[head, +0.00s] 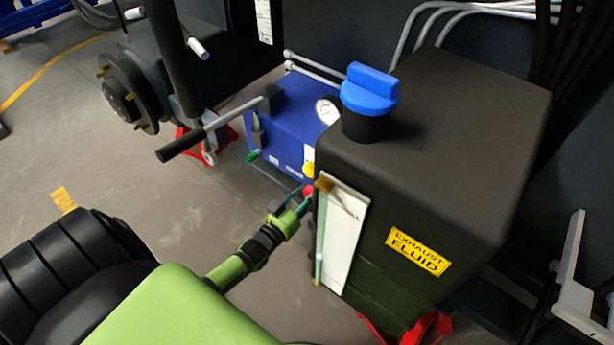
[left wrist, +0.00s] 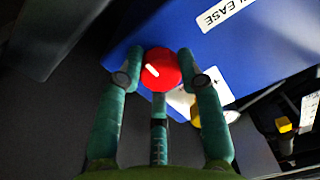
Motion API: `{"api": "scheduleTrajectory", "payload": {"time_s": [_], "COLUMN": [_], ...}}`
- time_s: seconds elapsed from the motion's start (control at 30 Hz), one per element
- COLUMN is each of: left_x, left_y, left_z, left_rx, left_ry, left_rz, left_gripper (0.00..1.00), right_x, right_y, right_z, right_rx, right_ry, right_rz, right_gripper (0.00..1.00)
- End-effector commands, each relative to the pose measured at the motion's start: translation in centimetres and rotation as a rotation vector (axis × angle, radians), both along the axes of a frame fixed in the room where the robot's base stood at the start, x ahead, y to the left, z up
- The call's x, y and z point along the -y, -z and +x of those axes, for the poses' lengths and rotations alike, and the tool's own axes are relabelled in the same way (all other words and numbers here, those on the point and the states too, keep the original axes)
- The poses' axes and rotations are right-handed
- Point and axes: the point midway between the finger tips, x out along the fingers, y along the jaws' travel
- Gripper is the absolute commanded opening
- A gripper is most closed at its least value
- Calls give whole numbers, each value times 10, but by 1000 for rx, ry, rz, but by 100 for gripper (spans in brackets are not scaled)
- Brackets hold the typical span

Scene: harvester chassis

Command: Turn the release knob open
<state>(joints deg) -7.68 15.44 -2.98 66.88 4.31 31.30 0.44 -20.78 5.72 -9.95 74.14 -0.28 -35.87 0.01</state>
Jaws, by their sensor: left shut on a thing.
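The release knob (left wrist: 161,69) is round and red with a white mark on its face, on the front of a blue box (left wrist: 240,45). In the left wrist view the fingers of my left gripper (left wrist: 160,75) are shut around it, one on each side and one below. The white mark slants from upper left to lower right. In the head view the knob (head: 308,190) is a small red spot at the tip of my left gripper (head: 303,200), beside the black tank. My right gripper is not in view.
A black tank (head: 440,130) with a blue cap (head: 369,90) stands close to the right of my left gripper. A grey lever with a black grip (head: 182,145) sticks out left of the blue box. A yellow knob (head: 309,169) sits just above the red one. Open floor lies to the left.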

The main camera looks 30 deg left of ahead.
Motion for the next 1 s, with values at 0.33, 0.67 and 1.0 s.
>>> {"api": "scheduleTrajectory", "payload": {"time_s": [0.33, 0.67, 1.0], "left_x": [2, 1, 0], "left_y": [-2, -2, -1], "left_z": [1, 1, -1], "left_rx": [4, 5, -1], "left_ry": [4, 3, 0], "left_rz": [-34, -32, -31], "left_gripper": [4, 60, 60], "right_x": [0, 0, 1], "right_y": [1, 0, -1], "right_z": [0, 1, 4], "right_rx": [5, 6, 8], "right_ry": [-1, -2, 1], "right_rz": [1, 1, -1], "right_gripper": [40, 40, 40]}}
